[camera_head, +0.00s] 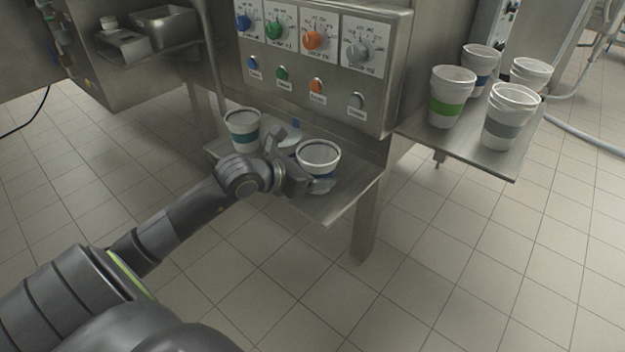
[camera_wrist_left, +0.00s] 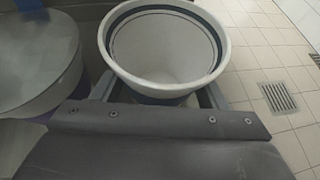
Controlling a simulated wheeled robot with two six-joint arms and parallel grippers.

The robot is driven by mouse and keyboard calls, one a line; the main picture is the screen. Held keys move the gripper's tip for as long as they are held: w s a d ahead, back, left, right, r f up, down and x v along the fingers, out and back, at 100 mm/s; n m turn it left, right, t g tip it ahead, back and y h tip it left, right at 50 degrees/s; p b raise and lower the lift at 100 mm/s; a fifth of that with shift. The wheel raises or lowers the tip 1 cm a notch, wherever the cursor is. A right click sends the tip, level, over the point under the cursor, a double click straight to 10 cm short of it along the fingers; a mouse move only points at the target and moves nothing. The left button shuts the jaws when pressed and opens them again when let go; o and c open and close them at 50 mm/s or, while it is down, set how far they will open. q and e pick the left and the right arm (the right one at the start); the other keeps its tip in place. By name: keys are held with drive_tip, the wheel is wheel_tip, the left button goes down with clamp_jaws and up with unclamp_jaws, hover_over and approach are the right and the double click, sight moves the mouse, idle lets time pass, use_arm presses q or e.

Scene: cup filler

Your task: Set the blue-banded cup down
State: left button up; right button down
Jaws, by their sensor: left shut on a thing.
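The blue-banded cup (camera_head: 318,155) is white and upright over the right part of the low metal shelf (camera_head: 338,203); only a little of its blue band shows behind the gripper. My left gripper (camera_head: 303,180) is shut on this cup from the left and front. In the left wrist view the cup (camera_wrist_left: 165,48) is seen into from above, between the fingers, and looks empty. I cannot tell whether its base touches the shelf. My right gripper is not in view.
A teal-banded cup (camera_head: 243,131) stands on the shelf to the left. The dial panel (camera_head: 315,60) hangs above. Several cups, including a green-banded one (camera_head: 452,97), stand on the right shelf (camera_head: 508,160).

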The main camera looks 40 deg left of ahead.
use_arm(q)
drive_tip(key=shift+f, duration=0.2)
drive_tip(key=shift+f, duration=0.1)
drive_tip(key=o, duration=0.5)
drive_tip(key=shift+f, duration=0.1)
drive_tip(key=o, duration=0.4)
drive_tip(key=shift+o, duration=0.2)
